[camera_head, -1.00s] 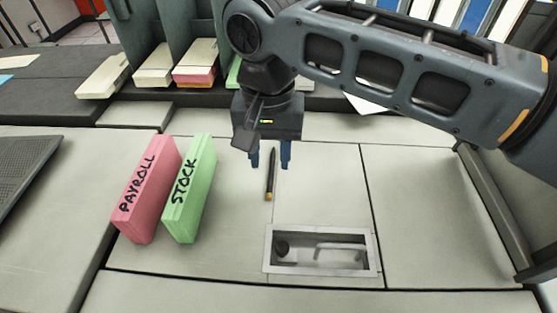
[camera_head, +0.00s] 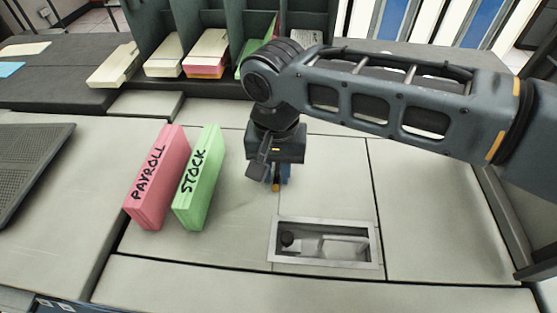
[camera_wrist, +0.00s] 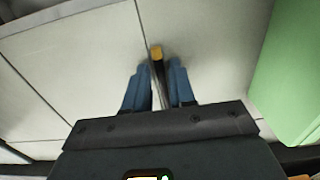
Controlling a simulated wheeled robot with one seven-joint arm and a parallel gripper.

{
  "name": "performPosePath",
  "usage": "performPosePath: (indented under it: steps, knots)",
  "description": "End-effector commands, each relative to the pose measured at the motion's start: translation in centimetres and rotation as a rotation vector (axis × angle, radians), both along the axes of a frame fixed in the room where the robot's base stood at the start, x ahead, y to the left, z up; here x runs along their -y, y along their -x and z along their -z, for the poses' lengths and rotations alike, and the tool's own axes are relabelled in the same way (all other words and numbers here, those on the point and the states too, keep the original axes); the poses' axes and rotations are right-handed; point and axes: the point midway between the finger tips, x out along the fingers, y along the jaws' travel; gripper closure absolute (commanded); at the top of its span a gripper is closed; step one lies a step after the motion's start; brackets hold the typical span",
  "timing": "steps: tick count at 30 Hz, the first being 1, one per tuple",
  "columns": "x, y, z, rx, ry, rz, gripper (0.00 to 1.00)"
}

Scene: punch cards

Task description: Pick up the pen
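The dark pen with a yellow end lies on the pale desk panel. In the head view only its yellow end (camera_head: 276,187) shows below my gripper (camera_head: 274,176), which hides the rest. In the wrist view the pen (camera_wrist: 157,58) runs between the two blue fingers of my gripper (camera_wrist: 160,80), with its yellow end beyond the fingertips. The fingers are apart, one on each side of the pen, with narrow gaps. Whether they touch the desk cannot be told.
A pink PAYROLL block (camera_head: 157,178) and a green STOCK block (camera_head: 197,178) stand left of my gripper. A recessed metal tray (camera_head: 272,243) is in front. Card stacks (camera_head: 165,55) sit in slots behind. The right desk panel (camera_head: 430,215) is clear.

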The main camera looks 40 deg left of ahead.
Motion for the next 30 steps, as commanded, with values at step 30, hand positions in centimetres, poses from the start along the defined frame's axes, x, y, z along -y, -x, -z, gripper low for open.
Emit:
performPosePath:
  steps: [30]
  knots:
    - [0.0, 0.0, -0.02, 0.0, 0.0, 0.0, 1.0]
